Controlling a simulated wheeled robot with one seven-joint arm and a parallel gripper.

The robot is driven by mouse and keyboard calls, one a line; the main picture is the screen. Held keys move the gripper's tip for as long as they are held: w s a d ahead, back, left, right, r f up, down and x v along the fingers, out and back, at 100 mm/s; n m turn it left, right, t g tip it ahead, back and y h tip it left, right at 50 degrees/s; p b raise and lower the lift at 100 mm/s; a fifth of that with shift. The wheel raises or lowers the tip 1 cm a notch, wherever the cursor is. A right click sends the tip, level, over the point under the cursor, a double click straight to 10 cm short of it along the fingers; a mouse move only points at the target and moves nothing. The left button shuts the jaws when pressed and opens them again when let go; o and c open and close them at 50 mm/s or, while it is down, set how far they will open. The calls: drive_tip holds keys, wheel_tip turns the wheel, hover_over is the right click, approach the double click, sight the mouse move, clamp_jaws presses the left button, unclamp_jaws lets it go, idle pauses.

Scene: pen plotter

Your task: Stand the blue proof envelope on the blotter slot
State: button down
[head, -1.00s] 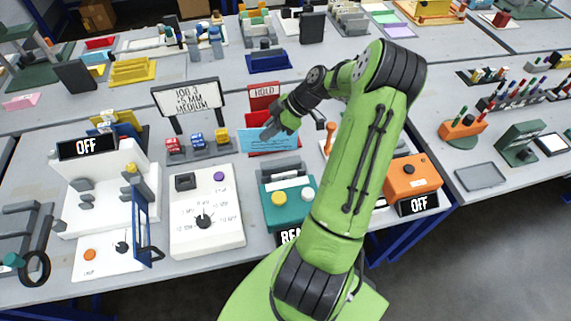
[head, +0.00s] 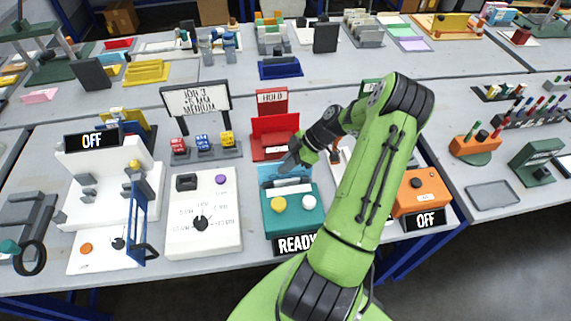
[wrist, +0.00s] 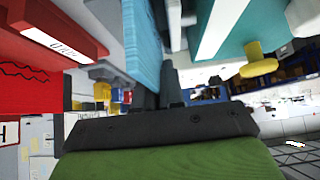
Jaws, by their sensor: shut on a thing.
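The light blue envelope (head: 270,172) is held by my gripper (head: 288,163) just behind the teal machine, in front of the red stand. In the wrist view the envelope (wrist: 144,45) runs upright in the picture at the dark fingers (wrist: 168,88), which are shut on it. Its lower part is hidden by the teal machine in the head view. I cannot tell which fixture is the blotter slot.
The teal machine (head: 296,221) with yellow and white knobs and a READY sign is close in front. The red stand (head: 274,132) with a HOLD sign (head: 272,98) is close behind. A white dial panel (head: 202,225) lies left, an orange box (head: 418,192) right.

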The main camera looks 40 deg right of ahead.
drive_tip(key=c, duration=1.2)
unclamp_jaws()
drive_tip(key=shift+f, duration=0.15)
drive_tip(key=shift+c, duration=0.2)
